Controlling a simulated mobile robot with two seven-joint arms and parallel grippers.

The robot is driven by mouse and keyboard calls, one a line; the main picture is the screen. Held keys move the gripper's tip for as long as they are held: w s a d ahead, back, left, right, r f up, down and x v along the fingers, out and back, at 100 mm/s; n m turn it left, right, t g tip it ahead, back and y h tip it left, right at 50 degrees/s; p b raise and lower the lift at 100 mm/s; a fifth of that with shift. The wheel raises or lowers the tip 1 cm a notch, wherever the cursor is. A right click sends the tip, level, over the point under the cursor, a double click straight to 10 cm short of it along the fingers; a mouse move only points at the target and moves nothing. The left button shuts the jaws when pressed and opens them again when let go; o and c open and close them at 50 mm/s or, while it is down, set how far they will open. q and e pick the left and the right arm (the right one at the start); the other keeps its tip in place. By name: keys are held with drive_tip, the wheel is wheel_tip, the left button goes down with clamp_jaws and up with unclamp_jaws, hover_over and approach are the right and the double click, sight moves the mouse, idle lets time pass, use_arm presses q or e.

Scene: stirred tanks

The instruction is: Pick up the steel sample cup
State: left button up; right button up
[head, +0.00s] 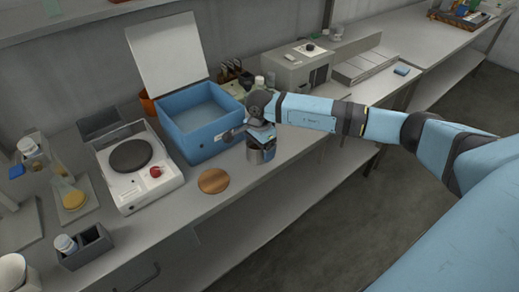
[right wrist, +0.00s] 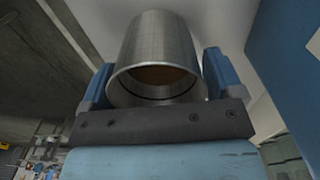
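The steel sample cup (head: 262,154) is a plain metal cylinder at the front edge of the bench, to the right of the blue box. My right gripper (head: 260,136) is directly above it, pointing down. In the right wrist view the cup (right wrist: 158,45) fills the space between the two blue fingers, with its round mouth towards the camera. The fingers lie against both sides of its wall, and I see no gap. Whether the cup's base touches the bench is hidden. My left gripper is not in view.
An open blue box (head: 205,118) with a raised white lid (head: 168,52) stands left of the cup. A round wooden coaster (head: 213,181) lies in front, and a white hotplate device (head: 136,163) is further left. A grey instrument (head: 298,70) stands behind.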

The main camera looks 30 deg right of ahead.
drive_tip(key=c, duration=0.8)
drive_tip(key=shift+c, duration=0.2)
drive_tip(key=shift+r, duration=0.15)
